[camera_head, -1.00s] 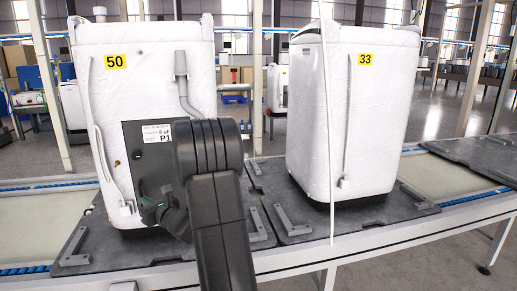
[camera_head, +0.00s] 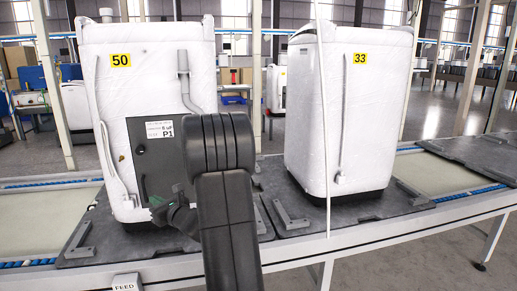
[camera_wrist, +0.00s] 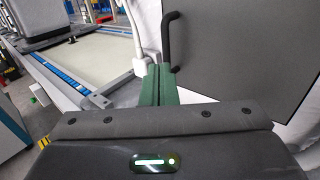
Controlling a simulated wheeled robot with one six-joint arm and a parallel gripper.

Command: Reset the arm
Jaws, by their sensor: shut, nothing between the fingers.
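My gripper (camera_head: 158,205) is shut and empty, low in front of the dark panel (camera_head: 150,160) on the white machine marked 50 (camera_head: 95,60). In the wrist view the green fingers (camera_wrist: 158,72) are together beside a black bent handle (camera_wrist: 169,40) and a white fitting. I cannot tell whether the fingers touch the handle. My dark arm hides part of the panel and the machine's lower right side.
A second white machine marked 33 (camera_head: 345,110) stands to the right on its own dark pallet (camera_head: 300,222). Both pallets rest on a conveyor line with a light rail (camera_head: 410,217). A FEED label (camera_head: 126,283) hangs at the front edge.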

